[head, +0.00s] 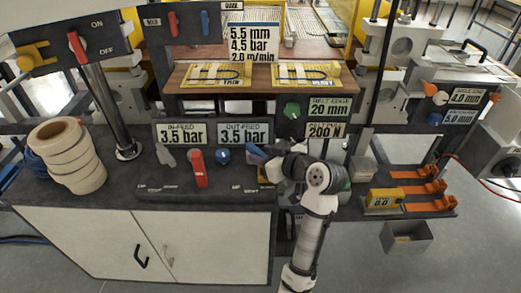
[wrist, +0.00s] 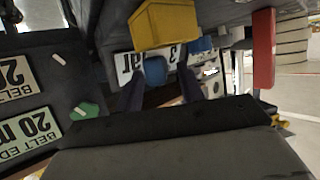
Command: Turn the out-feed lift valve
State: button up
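My gripper (head: 259,152) reaches in from the right, low over the right end of the dark bench console. Its two dark fingers are apart in the wrist view (wrist: 160,92), with nothing held between them. A blue knob (wrist: 155,70) shows in the gap beyond the fingertips; I see no contact. In the head view the blue knob (head: 222,156) stands below the OUT-FEED 3.5 bar plate (head: 244,134), left of the gripper. A yellow block (wrist: 162,24) is close by in the wrist view, partly hidden by my gripper in the head view. The valve's small label is unreadable.
A red lever (head: 198,168) stands upright left of the blue knob, and a grey lever (head: 165,156) is farther left. A green knob (head: 292,110) is on the panel behind. Tape rolls (head: 68,155) stand at the bench's left. Orange holders (head: 415,188) are at the right.

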jog(key=shift+x, duration=0.9)
jog(key=shift+c, duration=0.2)
grip_shut()
